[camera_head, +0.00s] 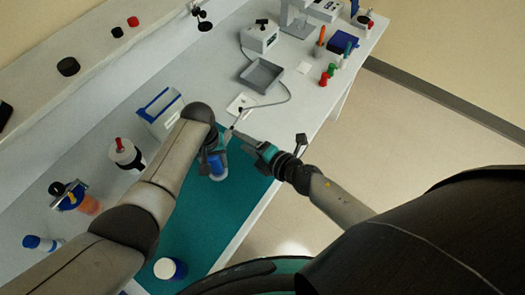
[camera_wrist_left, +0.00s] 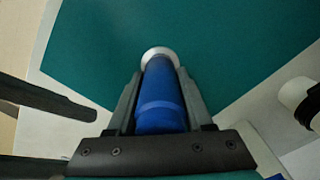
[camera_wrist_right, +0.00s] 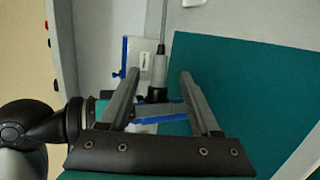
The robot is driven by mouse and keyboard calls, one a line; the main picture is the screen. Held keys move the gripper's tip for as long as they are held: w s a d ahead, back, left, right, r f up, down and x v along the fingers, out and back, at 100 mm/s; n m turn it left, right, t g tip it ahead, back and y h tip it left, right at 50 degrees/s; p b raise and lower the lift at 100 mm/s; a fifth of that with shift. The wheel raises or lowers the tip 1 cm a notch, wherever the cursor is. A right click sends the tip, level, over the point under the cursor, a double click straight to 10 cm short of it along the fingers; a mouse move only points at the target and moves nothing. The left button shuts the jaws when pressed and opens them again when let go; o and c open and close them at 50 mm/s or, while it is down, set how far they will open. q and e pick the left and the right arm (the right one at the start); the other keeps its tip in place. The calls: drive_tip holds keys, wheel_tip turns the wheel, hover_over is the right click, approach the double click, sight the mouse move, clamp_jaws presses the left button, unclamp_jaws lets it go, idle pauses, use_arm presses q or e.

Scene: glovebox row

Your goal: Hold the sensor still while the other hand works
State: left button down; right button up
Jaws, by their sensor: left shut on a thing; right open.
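A blue cylindrical sensor (camera_wrist_left: 160,100) with a pale end stands between the fingers of my left gripper (camera_wrist_left: 165,95), which is shut on it. In the head view the sensor (camera_head: 217,166) is over the teal mat, partly hidden by my left arm. My right gripper (camera_wrist_right: 160,90) is open close beside it. A grey cable plug (camera_wrist_right: 159,68) with a black end shows between the right fingers, its cable running away upward in that view. The blue part behind the plug's end is partly covered. I cannot tell whether plug and sensor touch.
The teal mat (camera_head: 190,225) is mostly clear, with a blue-and-white jar (camera_head: 170,268) at its near end. A blue-edged white rack (camera_head: 160,108) stands left of the grippers. A grey tray (camera_head: 262,75) and a white meter box (camera_head: 260,38) stand farther back. Bottles line the left.

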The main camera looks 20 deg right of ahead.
drive_tip(key=v, duration=0.8)
idle(0.9)
use_arm(q)
unclamp_jaws()
idle(0.5)
drive_tip(key=shift+r, duration=0.15)
wheel_tip(320, 180, up, 12)
drive_tip(key=shift+f, duration=0.15)
drive_tip(key=shift+s+d, duration=0.1)
idle(0.6)
